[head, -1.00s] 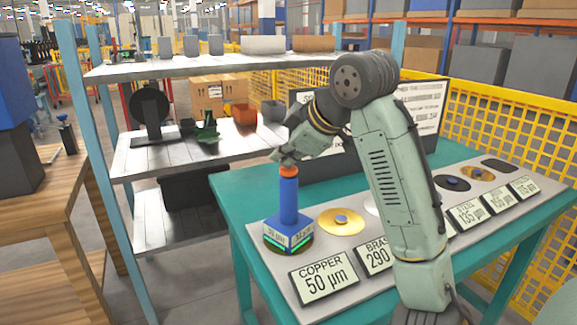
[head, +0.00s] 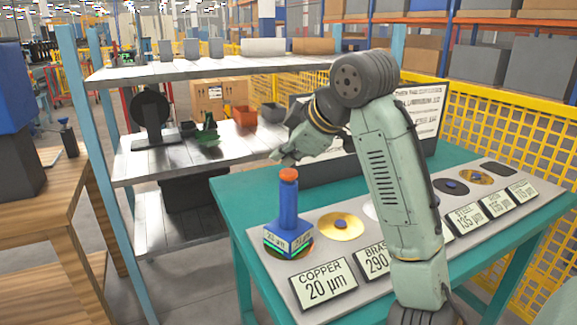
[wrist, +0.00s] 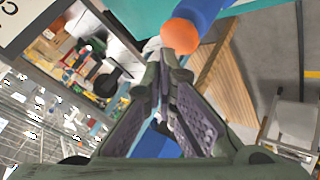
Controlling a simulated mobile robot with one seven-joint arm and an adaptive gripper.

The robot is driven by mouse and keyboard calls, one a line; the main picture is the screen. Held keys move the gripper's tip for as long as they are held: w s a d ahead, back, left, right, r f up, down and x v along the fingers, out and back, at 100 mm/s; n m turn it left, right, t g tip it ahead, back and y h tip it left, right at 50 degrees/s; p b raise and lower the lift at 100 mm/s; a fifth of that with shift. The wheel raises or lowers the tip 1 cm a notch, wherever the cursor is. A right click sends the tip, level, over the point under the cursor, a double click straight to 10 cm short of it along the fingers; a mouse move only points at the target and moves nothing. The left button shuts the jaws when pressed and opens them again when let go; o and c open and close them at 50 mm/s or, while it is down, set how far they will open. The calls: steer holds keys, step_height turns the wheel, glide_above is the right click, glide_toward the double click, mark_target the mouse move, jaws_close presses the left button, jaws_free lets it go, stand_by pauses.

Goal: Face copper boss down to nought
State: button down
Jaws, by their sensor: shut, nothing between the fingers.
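A blue tool (head: 288,205) with an orange cap (head: 289,175) stands upright on the copper boss (head: 266,251), which it mostly hides. Its base display appears to read 20 µm. The copper placard (head: 324,285) in front reads "COPPER 20 µm". My gripper (head: 279,158) is shut and empty, above and slightly left of the cap, with a small gap in the head view. In the wrist view my closed fingertips (wrist: 170,72) show with the orange cap (wrist: 180,37) just beyond them; contact cannot be told there.
A brass boss (head: 340,226) lies right of the tool, with its placard (head: 376,262) reading 290, partly hidden by my arm. More bosses and placards (head: 464,219) run along the grey plate at right. A shelf (head: 200,150) stands behind left, a board (head: 425,110) behind the teal table.

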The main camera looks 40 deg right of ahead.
mark_target(286, 173)
steer(key=shift+r, duration=0.25)
step_height(286, 173, up, 5)
steer(key=p, duration=0.4)
steer(key=shift+p, duration=0.3)
steer(key=shift+f, duration=0.1)
stand_by(0.9)
